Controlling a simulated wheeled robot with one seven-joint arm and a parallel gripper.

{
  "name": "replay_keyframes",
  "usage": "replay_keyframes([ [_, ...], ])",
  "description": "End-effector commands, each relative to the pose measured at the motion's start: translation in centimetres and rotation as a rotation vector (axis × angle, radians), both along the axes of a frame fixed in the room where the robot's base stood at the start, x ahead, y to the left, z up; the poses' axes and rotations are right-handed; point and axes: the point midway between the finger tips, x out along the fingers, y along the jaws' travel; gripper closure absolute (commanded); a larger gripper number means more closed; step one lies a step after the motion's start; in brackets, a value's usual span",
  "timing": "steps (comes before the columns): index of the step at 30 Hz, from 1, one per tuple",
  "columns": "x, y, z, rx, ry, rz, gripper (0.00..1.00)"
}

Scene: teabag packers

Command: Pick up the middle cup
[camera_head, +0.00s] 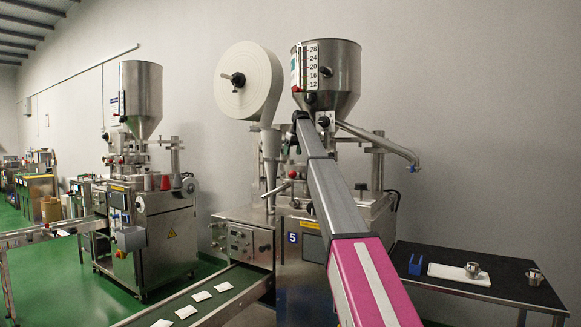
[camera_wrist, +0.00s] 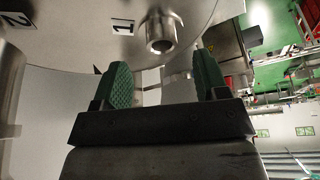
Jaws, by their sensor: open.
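Two small metal cups show in the head view: one cup (camera_head: 472,269) on a white tray (camera_head: 459,274), and another cup (camera_head: 535,277) farther right on the dark table. I cannot tell which is the middle cup. My gripper (camera_wrist: 162,68) has two green ribbed fingers, spread apart with nothing between them. Just beyond the fingertips in the wrist view is a short metal cylinder (camera_wrist: 161,32) on a round steel surface (camera_wrist: 75,35) labelled 1 and 2; I cannot tell if it is a cup.
A packing machine with a steel hopper (camera_head: 326,72) and a paper roll (camera_head: 250,83) stands behind my arm. A blue holder (camera_head: 416,263) is on the dark table (camera_head: 500,293). A conveyor (camera_head: 210,309) carries several teabags. A second machine (camera_head: 155,235) is at left.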

Motion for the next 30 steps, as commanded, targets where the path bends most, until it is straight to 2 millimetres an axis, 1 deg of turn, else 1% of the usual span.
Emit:
replay_keyframes([
  [3,0.3,0.5,-1.9,-0.001,0.003,0.0,0.33],
  [6,0.9,0.7,-3.0,0.0,0.002,0.0,0.33],
  [9,1.1,0.9,-3.6,0.0,0.0,0.0,0.33],
  [15,1.1,0.8,-3.6,0.0,0.0,0.0,0.33],
  [17,1.1,0.8,-3.6,0.0,0.0,0.0,0.53],
  [18,1.1,0.8,-3.6,0.0,0.0,0.0,0.66],
  [20,1.1,0.8,-3.7,0.0,0.001,0.0,0.85],
  [21,1.1,0.8,-3.7,0.0,0.001,0.0,0.89],
  [30,1.1,0.8,-3.7,0.0,0.001,0.0,0.89],
])
